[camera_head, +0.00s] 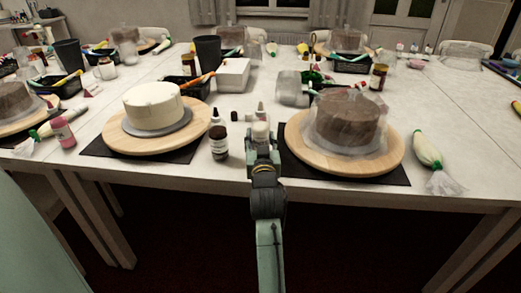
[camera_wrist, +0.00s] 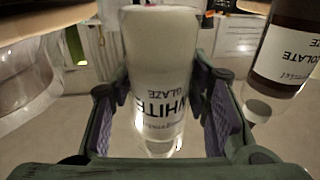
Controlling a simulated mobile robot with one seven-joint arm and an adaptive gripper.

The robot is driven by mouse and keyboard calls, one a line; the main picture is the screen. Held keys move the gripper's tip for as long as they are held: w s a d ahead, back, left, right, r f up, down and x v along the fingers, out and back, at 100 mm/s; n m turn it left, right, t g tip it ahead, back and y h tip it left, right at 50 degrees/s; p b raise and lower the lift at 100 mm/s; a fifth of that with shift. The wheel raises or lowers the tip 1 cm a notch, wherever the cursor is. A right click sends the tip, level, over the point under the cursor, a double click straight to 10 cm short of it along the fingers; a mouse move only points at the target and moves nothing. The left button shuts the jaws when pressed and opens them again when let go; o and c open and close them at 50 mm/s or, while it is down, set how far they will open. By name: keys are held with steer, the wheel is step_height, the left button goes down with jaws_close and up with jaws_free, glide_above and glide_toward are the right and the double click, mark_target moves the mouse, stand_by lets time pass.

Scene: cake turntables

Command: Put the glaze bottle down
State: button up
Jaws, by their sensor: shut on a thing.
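The white glaze bottle (camera_head: 260,133) stands between the two cake turntables near the front of the table. In the wrist view the bottle (camera_wrist: 163,75) fills the middle, its "WHITE GLAZE" label upside down in the picture. My gripper (camera_head: 264,156) is shut on it, with a finger pad on each side in the wrist view (camera_wrist: 163,108). The bottle looks about upright. My gripper hides its lower part in the head view, so I cannot tell whether its base touches the table.
A dark chocolate bottle (camera_head: 218,142) stands close by on the left; it is at the right in the wrist view (camera_wrist: 290,45). The white cake's turntable (camera_head: 118,140) is left, the wrapped chocolate cake's turntable (camera_head: 300,148) right. Small bottles (camera_head: 261,110) stand just behind.

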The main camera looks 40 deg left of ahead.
step_height(320, 180, down, 3)
steer(key=shift+r+b, duration=0.1)
steer(key=shift+b, duration=0.75)
steer(key=shift+r, duration=0.1)
steer(key=o, duration=0.4)
steer(key=shift+f, duration=0.25)
steer(key=o, duration=0.5)
steer(key=shift+r, duration=0.1)
